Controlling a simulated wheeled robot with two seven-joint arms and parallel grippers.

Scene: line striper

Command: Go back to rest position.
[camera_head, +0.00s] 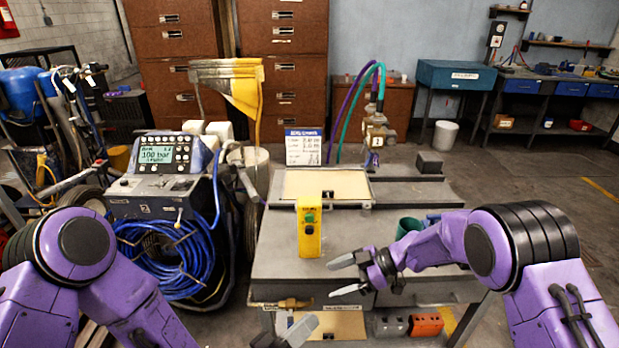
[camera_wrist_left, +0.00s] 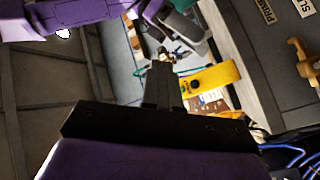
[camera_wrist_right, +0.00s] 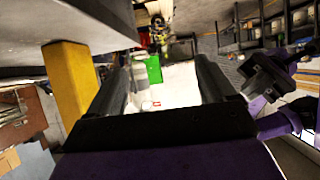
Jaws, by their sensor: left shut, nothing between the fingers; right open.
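My left gripper (camera_head: 298,331) is shut and empty, low in front of the grey workbench (camera_head: 275,232) at the bottom of the head view. In the left wrist view its fingers (camera_wrist_left: 160,85) are together with nothing between them. My right gripper (camera_head: 345,276) is open and empty over the front right part of the workbench, pointing left. In the right wrist view its fingers (camera_wrist_right: 165,80) are spread with a clear gap. A yellow control box with a green button (camera_head: 309,228) stands upright on the workbench, left of the right gripper and apart from it.
The line striper machine with its display (camera_head: 155,155) and coiled blue hose (camera_head: 165,255) stands left of the workbench. A green cup (camera_head: 409,228) sits behind my right forearm. Orange (camera_head: 426,325) and grey blocks lie low under the bench front. Floor at the right (camera_head: 540,180) is open.

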